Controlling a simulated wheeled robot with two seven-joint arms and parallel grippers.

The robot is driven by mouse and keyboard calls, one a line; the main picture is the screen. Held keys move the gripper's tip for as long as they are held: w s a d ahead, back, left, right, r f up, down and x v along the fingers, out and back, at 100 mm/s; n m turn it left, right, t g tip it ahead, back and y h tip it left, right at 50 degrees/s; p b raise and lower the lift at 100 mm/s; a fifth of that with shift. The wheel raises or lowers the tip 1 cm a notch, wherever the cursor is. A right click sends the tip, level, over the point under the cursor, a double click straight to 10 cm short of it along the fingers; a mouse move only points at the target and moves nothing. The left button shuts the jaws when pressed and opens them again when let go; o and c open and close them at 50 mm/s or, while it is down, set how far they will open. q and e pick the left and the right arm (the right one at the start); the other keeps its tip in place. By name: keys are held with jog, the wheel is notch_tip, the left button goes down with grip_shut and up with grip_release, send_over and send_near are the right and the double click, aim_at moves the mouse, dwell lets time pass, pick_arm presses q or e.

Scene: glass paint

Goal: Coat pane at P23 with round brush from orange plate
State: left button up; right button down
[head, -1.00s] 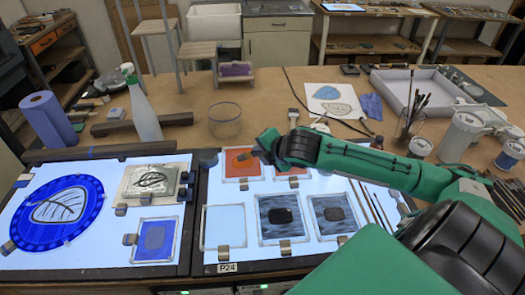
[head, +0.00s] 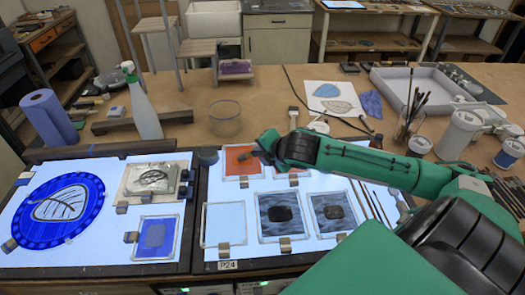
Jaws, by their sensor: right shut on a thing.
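My right gripper (head: 259,150) is shut over an orange plate (head: 238,168) on the right light table. The thing it holds is too small and hidden to make out; a small dark shape (head: 243,157) shows at its tip. A second orange patch (head: 291,170) is partly hidden under my right arm. The label P24 (head: 228,265) is on the front edge; no P23 label is legible. My left gripper is not in view.
The left light table bears a round blue glass piece (head: 62,211), a blue pane (head: 155,236) and a leaf piece (head: 153,180). Several thin brushes (head: 373,205) lie right of the panes. A spray bottle (head: 142,108) and a brush jar (head: 408,130) stand behind.

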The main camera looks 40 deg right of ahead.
jog(key=shift+f+p, duration=0.1)
jog(key=shift+p, duration=0.25)
dwell(1.0)
jog(key=shift+r+p, duration=1.15)
jog(key=shift+p, duration=0.1)
notch_tip(320, 180, up, 4)
jog(key=p, duration=0.4)
jog(key=shift+p, duration=0.3)
jog(key=shift+f, duration=0.1)
